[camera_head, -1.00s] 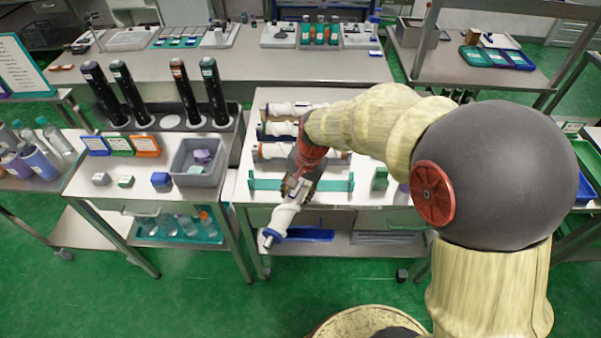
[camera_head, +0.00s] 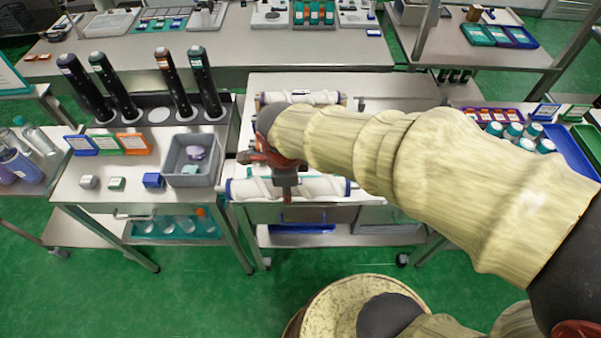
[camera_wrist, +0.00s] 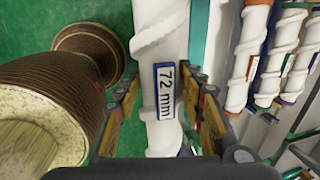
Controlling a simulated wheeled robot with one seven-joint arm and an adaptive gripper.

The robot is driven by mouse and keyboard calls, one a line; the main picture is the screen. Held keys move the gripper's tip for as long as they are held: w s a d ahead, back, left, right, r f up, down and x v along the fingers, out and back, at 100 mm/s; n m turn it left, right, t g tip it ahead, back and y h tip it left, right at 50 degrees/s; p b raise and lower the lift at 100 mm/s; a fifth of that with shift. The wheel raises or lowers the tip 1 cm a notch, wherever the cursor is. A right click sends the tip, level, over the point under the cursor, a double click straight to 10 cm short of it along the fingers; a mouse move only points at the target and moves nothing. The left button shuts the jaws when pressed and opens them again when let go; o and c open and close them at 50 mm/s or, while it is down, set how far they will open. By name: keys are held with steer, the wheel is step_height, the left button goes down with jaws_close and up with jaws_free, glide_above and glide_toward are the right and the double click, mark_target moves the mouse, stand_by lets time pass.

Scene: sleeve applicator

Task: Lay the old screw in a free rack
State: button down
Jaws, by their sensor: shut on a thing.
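The old screw (camera_head: 325,187) is a white spiral rod with blue ends. A blue-edged "72 mm" label (camera_wrist: 164,91) shows on it in the wrist view. My gripper (camera_head: 287,191) is shut around its middle, fingers on both sides, and holds it level, left to right, at the bench's front. A teal rack (camera_wrist: 198,40) shows as a strip beside the screw in the wrist view. I cannot tell whether the screw touches it. Other white screws (camera_wrist: 250,55) lie side by side farther back; one (camera_head: 300,97) shows behind my arm. My arm hides most racks in the head view.
A grey bin (camera_head: 193,158) with small pieces stands to the left of the rack bench. Dark upright cylinders (camera_head: 178,82) stand behind it. Trays and teal-capped jars (camera_head: 515,133) stand to the right. The rack bench's rear right (camera_head: 400,90) looks bare.

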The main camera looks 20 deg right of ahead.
steer(key=shift+w+d+f+b, duration=0.8)
steer(key=shift+w+d+f, duration=0.5)
steer(key=shift+w+f, duration=0.75)
steer(key=shift+w+d+f+b, duration=0.75)
steer(key=shift+w+d+f, duration=0.55)
steer(key=shift+w+f, duration=0.75)
steer(key=shift+w+d+f+b, duration=0.8)
steer(key=shift+w+d+f, duration=0.5)
steer(key=shift+w+f, duration=0.75)
steer(key=shift+s+f, duration=0.25)
steer(key=shift+s, duration=0.1)
steer(key=shift+f, duration=0.15)
steer(key=c, duration=1.1)
jaws_free()
steer(key=shift+c, duration=0.2)
